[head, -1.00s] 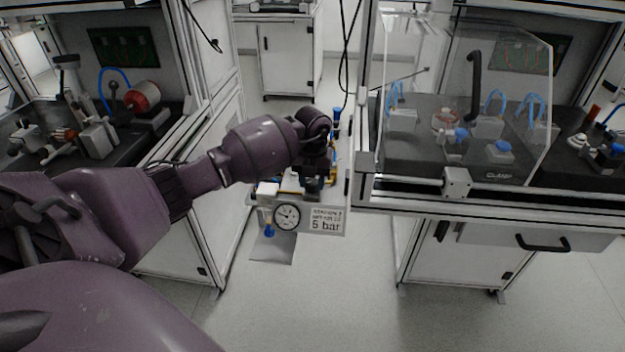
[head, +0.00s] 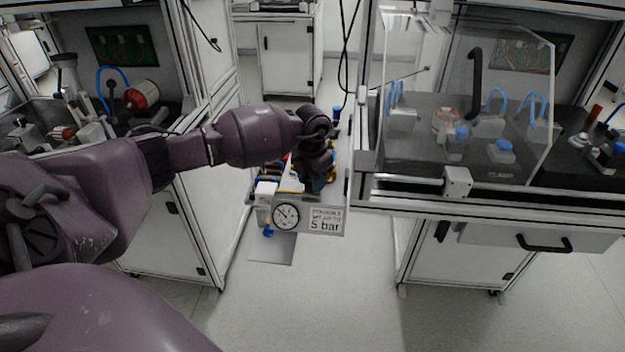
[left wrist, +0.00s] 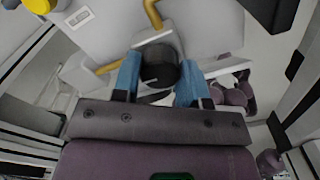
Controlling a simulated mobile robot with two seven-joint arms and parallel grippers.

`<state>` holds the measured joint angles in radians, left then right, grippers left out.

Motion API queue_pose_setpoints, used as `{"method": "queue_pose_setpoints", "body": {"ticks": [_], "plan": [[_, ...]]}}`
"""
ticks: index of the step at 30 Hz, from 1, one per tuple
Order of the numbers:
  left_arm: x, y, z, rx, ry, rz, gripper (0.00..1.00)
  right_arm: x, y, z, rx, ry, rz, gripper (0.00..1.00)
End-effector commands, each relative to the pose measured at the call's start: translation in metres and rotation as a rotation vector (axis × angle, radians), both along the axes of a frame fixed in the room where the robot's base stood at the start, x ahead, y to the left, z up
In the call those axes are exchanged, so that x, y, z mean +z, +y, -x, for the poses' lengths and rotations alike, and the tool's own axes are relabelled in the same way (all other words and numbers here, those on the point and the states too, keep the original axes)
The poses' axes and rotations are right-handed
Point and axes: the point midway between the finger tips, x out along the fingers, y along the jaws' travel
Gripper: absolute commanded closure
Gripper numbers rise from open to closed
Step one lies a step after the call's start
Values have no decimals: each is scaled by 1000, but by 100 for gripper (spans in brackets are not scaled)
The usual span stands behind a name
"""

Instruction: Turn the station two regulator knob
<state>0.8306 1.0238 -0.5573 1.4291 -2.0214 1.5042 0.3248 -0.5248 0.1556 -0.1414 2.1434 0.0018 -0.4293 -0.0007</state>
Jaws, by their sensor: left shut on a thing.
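The black round regulator knob (left wrist: 158,66) shows in the left wrist view, with brass-coloured pipes beside it. My left gripper (left wrist: 156,86) has its blue fingers on either side of the knob and is shut on it. In the head view my left gripper (head: 318,184) reaches down over the small station in the middle and hides the knob. The station's front has a round white gauge (head: 286,216) and a label plate (head: 326,219) reading "5 bar". The gauge needle points to the upper left. My right gripper is in neither view.
A bench with a clear guard (head: 525,100) stands close on the right. Another bench with a red cylinder (head: 142,96) stands on the left. A blue-handled valve (head: 269,231) hangs below the gauge. Black cables (head: 347,50) hang behind the station. The floor in front is clear.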

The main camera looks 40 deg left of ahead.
Motion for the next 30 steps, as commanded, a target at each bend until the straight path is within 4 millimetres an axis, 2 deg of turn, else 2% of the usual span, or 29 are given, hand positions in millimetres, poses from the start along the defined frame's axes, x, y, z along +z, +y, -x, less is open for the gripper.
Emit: {"method": "queue_pose_setpoints", "body": {"ticks": [15,30], "plan": [[-1,0,0,-431,2,-1,84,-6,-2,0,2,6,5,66],[0,-1,0,-590,-1,0,84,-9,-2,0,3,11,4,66]]}}
